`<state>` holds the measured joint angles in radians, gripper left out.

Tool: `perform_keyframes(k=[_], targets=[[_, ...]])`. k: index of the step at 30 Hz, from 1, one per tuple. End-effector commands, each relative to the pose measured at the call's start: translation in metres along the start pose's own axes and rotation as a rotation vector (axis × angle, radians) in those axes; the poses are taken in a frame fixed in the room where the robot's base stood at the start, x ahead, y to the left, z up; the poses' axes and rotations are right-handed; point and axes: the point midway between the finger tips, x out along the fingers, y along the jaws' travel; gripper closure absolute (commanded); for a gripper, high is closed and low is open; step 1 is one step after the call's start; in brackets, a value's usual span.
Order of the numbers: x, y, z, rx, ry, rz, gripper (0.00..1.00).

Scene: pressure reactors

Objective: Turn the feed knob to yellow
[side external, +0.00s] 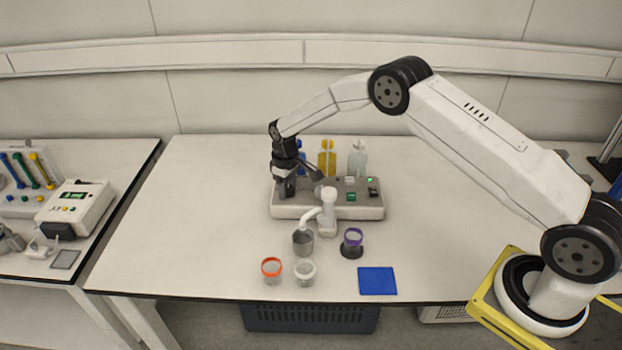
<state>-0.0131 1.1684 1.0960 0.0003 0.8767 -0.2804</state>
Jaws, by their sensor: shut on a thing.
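The white reactor unit (330,212) stands near the middle of the table with a blue, a yellow (327,158) and a clear bottle (357,160) behind it. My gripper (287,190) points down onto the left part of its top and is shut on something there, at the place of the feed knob. The knob itself is hidden by my fingers, so I cannot read its setting. Part of the blue bottle (301,158) is hidden behind my wrist. Small green lights and buttons (351,196) show on the unit's right side.
A white spout with a grey cup (303,242) stands before the unit. The table's left side is clear.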

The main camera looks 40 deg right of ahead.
Motion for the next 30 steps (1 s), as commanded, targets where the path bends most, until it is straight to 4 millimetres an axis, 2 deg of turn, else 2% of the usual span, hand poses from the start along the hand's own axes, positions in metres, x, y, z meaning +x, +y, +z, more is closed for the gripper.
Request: perform_keyframes(k=[14,15,18,30], targets=[[0.0002,-0.0001,0.0011,-0.022,-0.005,0.0,1.0],[0.0003,-0.0001,0.0011,-0.022,-0.005,0.0,0.39],[0.0002,0.0,0.0009,-0.022,-0.004,0.0,0.09],[-0.0023,0.0,0.0001,-0.021,-0.001,0.0,0.09]])
